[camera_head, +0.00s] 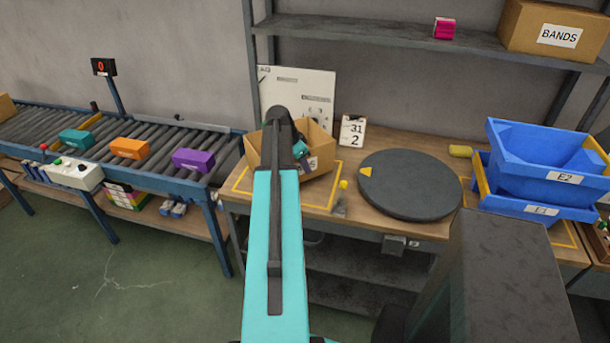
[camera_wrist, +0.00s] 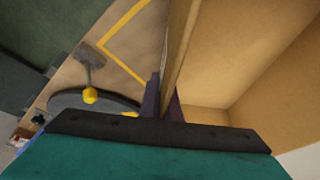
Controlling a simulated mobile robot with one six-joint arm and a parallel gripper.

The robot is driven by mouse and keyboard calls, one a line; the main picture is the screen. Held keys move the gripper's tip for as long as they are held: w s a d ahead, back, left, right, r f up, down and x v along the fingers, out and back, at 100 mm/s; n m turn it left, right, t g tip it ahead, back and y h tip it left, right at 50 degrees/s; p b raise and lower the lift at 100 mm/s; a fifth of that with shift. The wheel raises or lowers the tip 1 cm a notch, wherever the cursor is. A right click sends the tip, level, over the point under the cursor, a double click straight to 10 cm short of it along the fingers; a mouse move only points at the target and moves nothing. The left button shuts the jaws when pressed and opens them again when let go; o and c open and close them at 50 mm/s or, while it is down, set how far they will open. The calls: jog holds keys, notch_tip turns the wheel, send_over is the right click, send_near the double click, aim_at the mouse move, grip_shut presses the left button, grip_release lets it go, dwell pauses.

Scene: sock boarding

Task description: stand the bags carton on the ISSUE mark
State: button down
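The open brown cardboard carton (camera_head: 322,146) is at the left end of the workbench, at a yellow outline (camera_head: 238,186). Its label is mostly hidden by my arm; only its end shows. My gripper (camera_head: 302,150) is at the carton. In the wrist view the two dark fingers (camera_wrist: 165,100) are close together on either side of one carton wall (camera_wrist: 180,45), with the inside of the carton to the right. I cannot tell whether the carton is resting or slightly raised. No ISSUE lettering is readable; another yellow outline (camera_head: 572,232) runs around the blue bins.
A dark round turntable (camera_head: 410,187) with a yellow triangle lies right of the carton. Blue bins (camera_head: 550,160) stand further right. A small calendar (camera_head: 352,131) and a white board (camera_head: 300,88) are behind. A roller conveyor (camera_head: 150,140) with coloured boxes is left.

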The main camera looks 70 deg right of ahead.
aim_at(308, 179)
jog(key=shift+f+p, duration=0.55)
jog(key=shift+f, duration=1.35)
jog(key=c, duration=2)
grip_release()
jog(key=shift+b+v, duration=1.4)
jog(key=shift+v, duration=4.7)
